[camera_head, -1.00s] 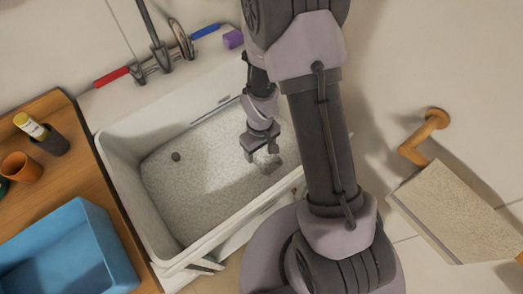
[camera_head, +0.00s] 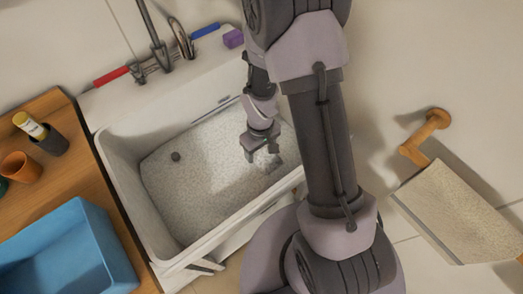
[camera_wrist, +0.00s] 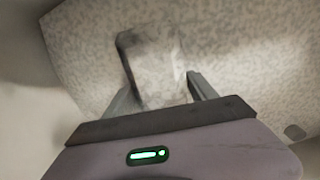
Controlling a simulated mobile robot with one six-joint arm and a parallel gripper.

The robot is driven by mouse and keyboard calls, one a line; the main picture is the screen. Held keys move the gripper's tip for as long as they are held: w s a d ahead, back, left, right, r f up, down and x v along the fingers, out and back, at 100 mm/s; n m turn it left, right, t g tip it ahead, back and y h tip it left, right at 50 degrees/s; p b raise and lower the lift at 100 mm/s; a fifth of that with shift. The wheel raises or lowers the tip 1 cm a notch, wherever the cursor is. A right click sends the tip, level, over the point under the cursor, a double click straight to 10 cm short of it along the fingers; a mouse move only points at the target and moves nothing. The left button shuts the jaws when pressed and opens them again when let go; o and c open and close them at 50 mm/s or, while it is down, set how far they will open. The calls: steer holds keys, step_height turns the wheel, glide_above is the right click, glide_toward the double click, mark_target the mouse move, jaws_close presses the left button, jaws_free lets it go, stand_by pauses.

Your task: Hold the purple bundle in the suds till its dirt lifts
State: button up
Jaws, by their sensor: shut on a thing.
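My gripper (camera_head: 262,152) reaches down into the white sink basin (camera_head: 125,205), near its right side. The basin holds pale, speckled suds (camera_head: 195,195). In the wrist view my gripper (camera_wrist: 160,86) has its fingers on either side of a bundle (camera_wrist: 152,68), at the level of the suds. The bundle shows as a greyish, speckled block with a dark left edge; no purple shows on it. How deep it sits and how much dirt is on it cannot be told. In the head view a small grey part of it (camera_head: 276,163) shows below the fingers.
A faucet (camera_head: 158,55) and a small purple block (camera_head: 233,38) are at the sink's back ledge. A blue bin (camera_head: 85,230), an orange cup (camera_head: 20,166) and a dark holder with a yellow bottle are on the wooden counter at left.

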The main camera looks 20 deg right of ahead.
steer(key=shift+d, duration=0.1)
steer(key=shift+w+d, duration=0.15)
steer(key=shift+d, duration=0.15)
steer(key=shift+a, duration=0.15)
steer(key=shift+a, duration=0.25)
steer(key=shift+d, duration=0.2)
steer(key=shift+d, duration=0.2)
steer(key=shift+a, duration=0.1)
